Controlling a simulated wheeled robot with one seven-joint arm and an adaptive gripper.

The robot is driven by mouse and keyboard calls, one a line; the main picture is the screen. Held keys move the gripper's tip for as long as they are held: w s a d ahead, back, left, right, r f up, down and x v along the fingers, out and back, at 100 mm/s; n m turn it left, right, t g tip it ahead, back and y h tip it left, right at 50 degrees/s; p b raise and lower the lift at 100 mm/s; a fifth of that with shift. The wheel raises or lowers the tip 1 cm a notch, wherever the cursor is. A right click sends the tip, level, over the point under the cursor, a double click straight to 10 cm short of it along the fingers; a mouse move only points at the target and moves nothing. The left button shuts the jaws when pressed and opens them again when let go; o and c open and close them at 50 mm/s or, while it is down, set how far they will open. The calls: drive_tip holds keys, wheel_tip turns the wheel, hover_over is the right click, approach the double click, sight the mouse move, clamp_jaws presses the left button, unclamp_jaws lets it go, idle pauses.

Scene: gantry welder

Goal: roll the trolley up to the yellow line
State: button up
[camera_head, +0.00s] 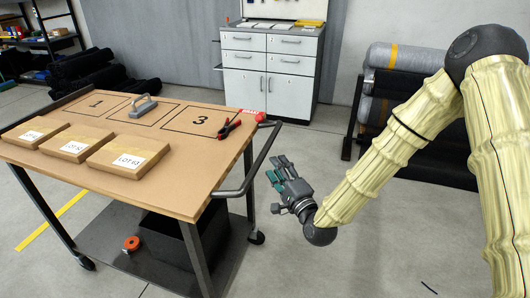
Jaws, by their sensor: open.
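The trolley (200,148) stands at the left, with a brown wooden top, dark legs, a lower shelf and castors. Its dark tubular handle (262,160) sticks out at the right end. My gripper (275,170) is open and empty, just right of the handle; I cannot tell whether it touches it. The yellow line (52,220) runs across the floor at the left, seen beyond and under the trolley and partly hidden by it.
On the top lie several flat boxes (130,155), a grey handled block (144,106) and a red clamp (228,128). A dark bin (165,240) and orange roll (131,243) sit below. A white cabinet (268,70) and rack of rolls (400,58) stand behind.

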sight(265, 152)
drive_tip(key=p+x, duration=0.1)
drive_tip(key=x, duration=0.7)
drive_tip(key=shift+w+a, duration=0.25)
drive_tip(key=shift+w, duration=0.1)
clamp_jaws()
